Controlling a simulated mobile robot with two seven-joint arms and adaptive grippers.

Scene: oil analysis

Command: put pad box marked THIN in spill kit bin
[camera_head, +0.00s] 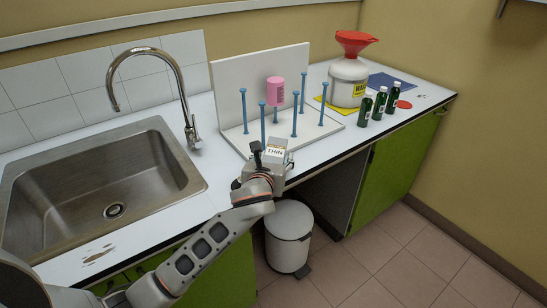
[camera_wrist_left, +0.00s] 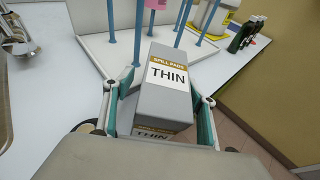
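The grey pad box marked THIN (camera_head: 276,150) has a white label with a gold "SPILL PADS" band. It shows large in the left wrist view (camera_wrist_left: 168,85). A white round pedal bin (camera_head: 289,245) stands on the floor below, in the open bay under the counter. Its lid looks closed, and no spill kit marking is readable. My right gripper is out of view.
A peg rack (camera_head: 230,85) with blue pegs and a pink bottle (camera_head: 275,91) stands behind the box. A steel sink (camera_head: 100,185) is at left. A white jug with a red funnel (camera_head: 349,80) and green bottles (camera_head: 379,103) stand at right. Floor right of the bin is clear.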

